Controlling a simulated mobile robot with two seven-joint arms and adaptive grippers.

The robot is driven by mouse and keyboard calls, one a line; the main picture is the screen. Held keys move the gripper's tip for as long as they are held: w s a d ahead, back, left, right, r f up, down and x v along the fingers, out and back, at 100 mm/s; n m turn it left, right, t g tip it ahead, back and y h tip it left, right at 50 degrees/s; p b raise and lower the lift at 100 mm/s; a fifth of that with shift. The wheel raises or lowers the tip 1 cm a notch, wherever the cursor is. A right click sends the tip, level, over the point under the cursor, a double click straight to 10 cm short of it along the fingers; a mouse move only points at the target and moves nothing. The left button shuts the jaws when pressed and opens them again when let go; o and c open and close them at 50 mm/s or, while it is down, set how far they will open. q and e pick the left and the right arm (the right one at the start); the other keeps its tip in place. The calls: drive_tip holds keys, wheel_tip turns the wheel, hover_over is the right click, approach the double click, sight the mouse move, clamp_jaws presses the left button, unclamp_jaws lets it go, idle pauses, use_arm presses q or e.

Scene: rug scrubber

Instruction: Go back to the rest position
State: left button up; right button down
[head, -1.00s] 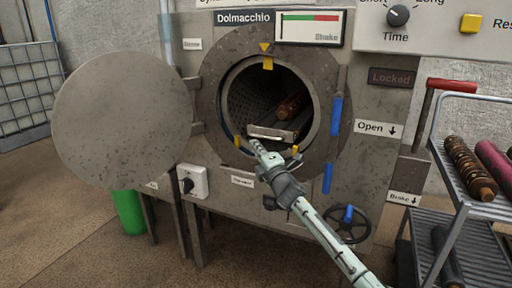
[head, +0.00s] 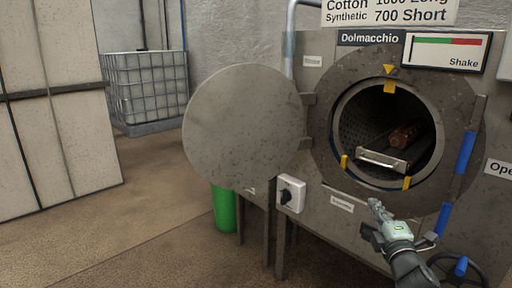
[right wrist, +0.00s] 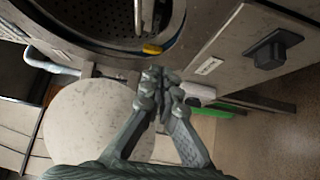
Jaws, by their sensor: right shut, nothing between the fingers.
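My right gripper (head: 376,207) is in front of the washing machine (head: 330,215), below its round opening. In the right wrist view my right gripper (right wrist: 162,76) is shut, its fingertips together and nothing between them. The machine's round door (head: 243,127) stands swung open to the left. Inside the drum (head: 355,125) lie a tray with a metal handle (head: 382,160) and a brown roll (head: 405,136). The gripper is outside the drum and apart from the tray. My left gripper is in neither current view.
A white switch box (head: 291,193) is on the machine's front, and a handwheel (head: 462,270) is at lower right. A green cylinder (head: 224,208) stands under the door. A caged tank (head: 147,88) and pale panels (head: 55,110) stand at left. The floor at left is clear.

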drive_tip(key=s+a+f+m+g+h, duration=0.1)
drive_tip(key=s+f+m+g, duration=0.35)
drive_tip(key=s+f, duration=0.4)
drive_tip(key=s+a+f+m+g, duration=0.1)
drive_tip(key=s+f+m+g, duration=0.4)
drive_tip(key=f, duration=0.7)
use_arm(q)
wheel_tip(320, 180, down, 3)
drive_tip(key=shift+r+p, duration=0.1)
drive_tip(key=shift+p, duration=0.4)
use_arm(e)
drive_tip(key=s+a+f+m+g+y, duration=0.1)
drive_tip(key=s+a+f, duration=0.3)
drive_tip(key=s, duration=0.6)
drive_tip(key=s+a+f+m+g+y, duration=0.1)
drive_tip(key=s+a+f+m+g, duration=0.3)
drive_tip(key=s+f, duration=0.3)
drive_tip(key=s, duration=0.3)
drive_tip(key=shift+s+g, duration=0.35)
drive_tip(key=shift+s, duration=0.05)
